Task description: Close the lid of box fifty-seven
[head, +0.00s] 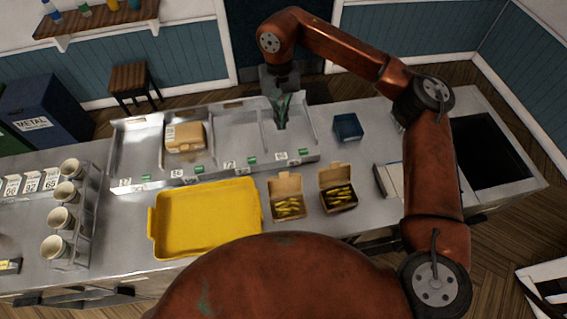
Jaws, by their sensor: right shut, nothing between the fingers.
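Two open cardboard boxes stand side by side on the metal counter. The left open box (288,211) and the right open box (339,200) hold yellow pieces, and their lids stand up at the back. A shut cardboard box (184,138) sits in a left compartment of the metal rack. I cannot read which box is fifty-seven. My right gripper (282,116) points down over the right part of the rack, shut and empty, behind the open boxes and apart from them. My left gripper is not in view.
A yellow tray (205,248) lies left of the open boxes. The metal rack (145,150) has number labels along its front. A blue container (348,128) stands right of it. Several cups in a holder (82,230) stand at left. A dark basin (485,155) is at right.

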